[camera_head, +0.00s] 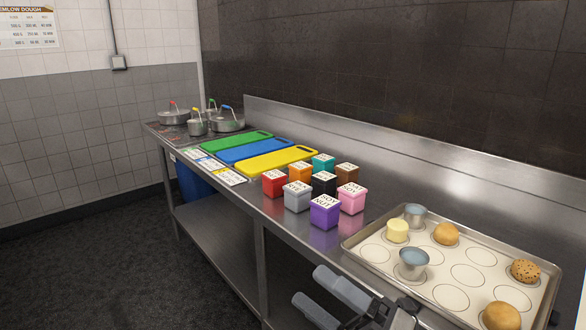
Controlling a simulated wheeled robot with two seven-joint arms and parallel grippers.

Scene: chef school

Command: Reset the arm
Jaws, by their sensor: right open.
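My right gripper (330,300) shows at the bottom of the head view, in front of the steel counter's front edge. Its two grey fingers are spread apart with nothing between them. It is below and in front of the baking tray (454,316), apart from the goods on it. My left gripper and arm are not in view.
The steel counter (285,229) carries colored lettered boxes (325,211), cutting boards (255,150) and pots (228,121) at the far end. The tray holds metal cups (413,264), buns (446,234) and a cookie-like ball (525,271). The floor (110,260) at left is clear.

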